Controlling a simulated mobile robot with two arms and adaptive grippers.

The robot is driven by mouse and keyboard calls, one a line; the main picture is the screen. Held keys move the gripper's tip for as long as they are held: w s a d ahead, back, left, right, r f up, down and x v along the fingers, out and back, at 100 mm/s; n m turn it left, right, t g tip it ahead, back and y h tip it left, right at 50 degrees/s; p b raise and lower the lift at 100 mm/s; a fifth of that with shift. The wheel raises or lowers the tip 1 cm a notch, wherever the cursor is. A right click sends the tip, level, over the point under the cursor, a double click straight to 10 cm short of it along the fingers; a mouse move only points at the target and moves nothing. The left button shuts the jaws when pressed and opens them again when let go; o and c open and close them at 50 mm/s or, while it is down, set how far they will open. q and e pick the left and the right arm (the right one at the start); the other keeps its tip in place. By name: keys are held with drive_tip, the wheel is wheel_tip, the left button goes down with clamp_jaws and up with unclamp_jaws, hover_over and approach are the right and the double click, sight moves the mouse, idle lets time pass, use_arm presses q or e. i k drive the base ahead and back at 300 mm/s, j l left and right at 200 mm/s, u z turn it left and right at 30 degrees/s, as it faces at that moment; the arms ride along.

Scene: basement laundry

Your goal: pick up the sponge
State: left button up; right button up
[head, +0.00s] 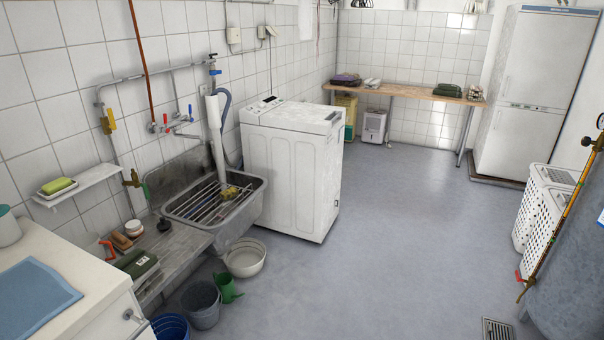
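A yellow-green block that looks like a sponge (58,185) lies on a small dish on the white wall shelf (88,183) at the left. A smaller yellow item (229,192) lies on the metal rack over the sink (257,186); it is too small to tell what it is. Neither of my grippers is in view.
Below the shelf, a grey bench (188,242) holds brushes, a bowl and a green box (137,264). A white counter (85,308) stands at front left. Buckets, a white basin (245,262) and a green watering can (227,288) stand on the floor. The middle floor is clear.

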sight(232, 193)
drive_tip(key=i+l+u, duration=0.25)
drive_tip(key=i+u, duration=0.15)
drive_tip(key=i+l+u, duration=0.45)
drive_tip(key=i+l+z, duration=0.1)
drive_tip(key=i, duration=0.4)
drive_tip(key=i+l+z, duration=0.15)
drive_tip(key=i, duration=0.4)
